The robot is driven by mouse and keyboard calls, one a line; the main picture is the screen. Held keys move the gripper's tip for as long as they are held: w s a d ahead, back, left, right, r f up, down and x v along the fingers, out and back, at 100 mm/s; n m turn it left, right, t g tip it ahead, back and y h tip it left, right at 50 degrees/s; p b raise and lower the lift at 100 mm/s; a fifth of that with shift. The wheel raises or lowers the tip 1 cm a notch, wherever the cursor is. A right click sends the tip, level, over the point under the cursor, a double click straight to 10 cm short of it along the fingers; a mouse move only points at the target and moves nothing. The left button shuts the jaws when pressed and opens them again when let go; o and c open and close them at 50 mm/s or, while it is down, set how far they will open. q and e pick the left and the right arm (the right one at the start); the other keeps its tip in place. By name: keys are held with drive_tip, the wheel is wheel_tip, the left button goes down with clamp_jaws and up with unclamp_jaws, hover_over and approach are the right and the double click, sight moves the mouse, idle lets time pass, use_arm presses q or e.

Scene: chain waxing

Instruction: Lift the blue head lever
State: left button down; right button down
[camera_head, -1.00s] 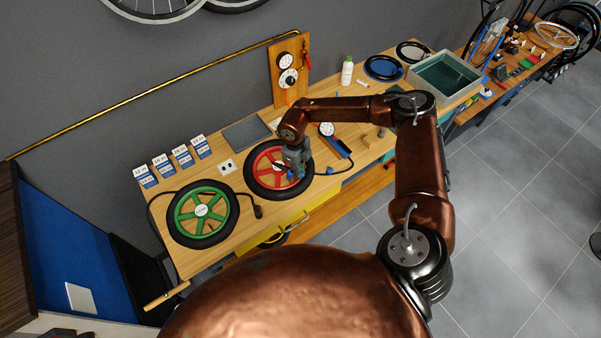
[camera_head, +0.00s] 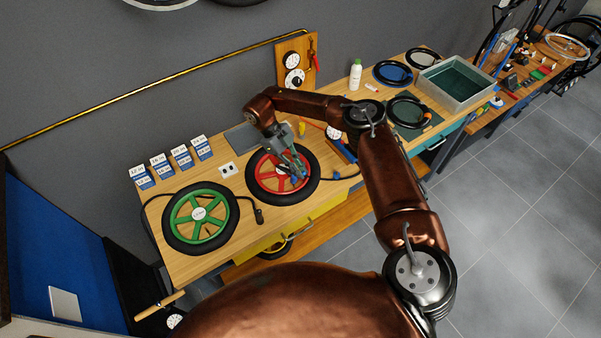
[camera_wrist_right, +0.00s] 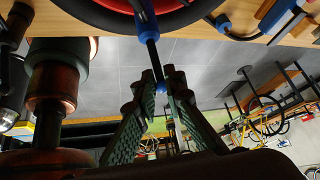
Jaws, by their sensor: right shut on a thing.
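The red-spoked wheel (camera_head: 262,177) with a black tyre lies flat on the wooden bench. My right gripper (camera_head: 296,174) is over its right half, slanting down from the wrist. In the right wrist view the blue lever head (camera_wrist_right: 147,24) has a dark rod running down between the fingers of my right gripper (camera_wrist_right: 160,84). The fingers are closed on this lever; the exact contact is partly hidden. My left gripper is in neither view.
A green-spoked wheel (camera_head: 182,225) lies to the left, with a black hose beside it. Small blue-and-white boxes (camera_head: 161,164) stand behind. A gauge board (camera_head: 283,75), white bottle (camera_head: 356,74) and grey tub (camera_head: 488,84) are farther right.

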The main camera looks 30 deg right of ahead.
idle(0.3)
drive_tip(key=c, duration=2)
unclamp_jaws()
drive_tip(key=shift+o, duration=0.2)
drive_tip(key=v, duration=1.2)
drive_tip(key=shift+d, duration=0.1)
